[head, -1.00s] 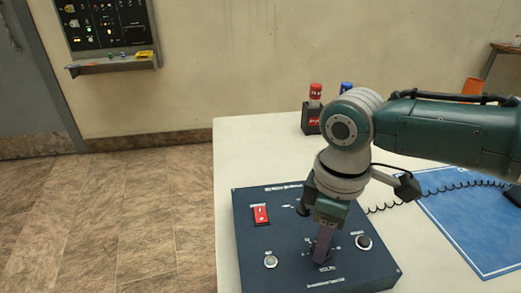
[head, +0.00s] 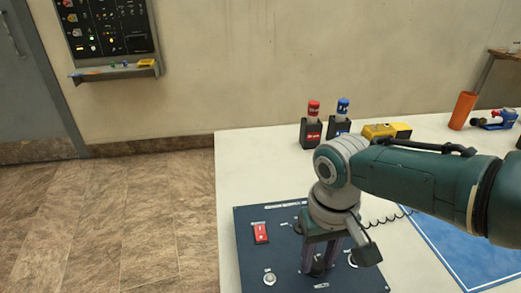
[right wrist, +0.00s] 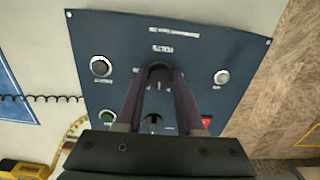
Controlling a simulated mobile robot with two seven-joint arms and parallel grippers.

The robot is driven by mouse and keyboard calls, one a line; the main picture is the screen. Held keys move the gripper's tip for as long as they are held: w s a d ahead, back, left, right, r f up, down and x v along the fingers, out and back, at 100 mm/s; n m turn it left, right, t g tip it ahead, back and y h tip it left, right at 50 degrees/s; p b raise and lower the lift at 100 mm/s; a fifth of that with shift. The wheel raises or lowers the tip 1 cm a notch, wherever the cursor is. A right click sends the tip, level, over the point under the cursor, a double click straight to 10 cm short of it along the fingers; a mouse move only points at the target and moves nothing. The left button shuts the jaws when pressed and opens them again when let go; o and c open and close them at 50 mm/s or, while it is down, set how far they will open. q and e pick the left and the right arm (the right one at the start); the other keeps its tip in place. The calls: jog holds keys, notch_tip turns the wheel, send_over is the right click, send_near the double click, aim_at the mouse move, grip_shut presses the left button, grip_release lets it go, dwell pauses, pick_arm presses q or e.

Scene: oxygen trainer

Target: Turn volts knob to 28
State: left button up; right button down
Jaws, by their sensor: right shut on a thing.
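The dark blue panel (head: 262,281) lies on the white table, its near edge cut off in the head view. The black volts knob (right wrist: 160,70) is beneath the word VOLTS in the right wrist view; it also shows low in the head view (head: 318,269). My right gripper (right wrist: 162,76) points down with its two purple fingers on either side of the knob, shut on it. The fingers and wrist hide much of the scale, so I cannot read the knob's setting. My left gripper is not in view.
A coiled cord and blue mat (head: 450,245) lie right. Red (head: 313,108) and blue (head: 342,108) capped holders stand behind.

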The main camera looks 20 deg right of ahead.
jog(key=m+p, duration=0.1)
jog(key=m, duration=0.3)
jog(key=shift+a+r+m, duration=0.1)
jog(key=shift+m, duration=0.2)
jog(key=m, duration=0.4)
jog(key=shift+m, duration=0.3)
jog(key=m, duration=0.4)
jog(key=shift+p, duration=0.35)
jog(key=shift+m, duration=2.5)
jog(key=c, duration=0.5)
grip_release()
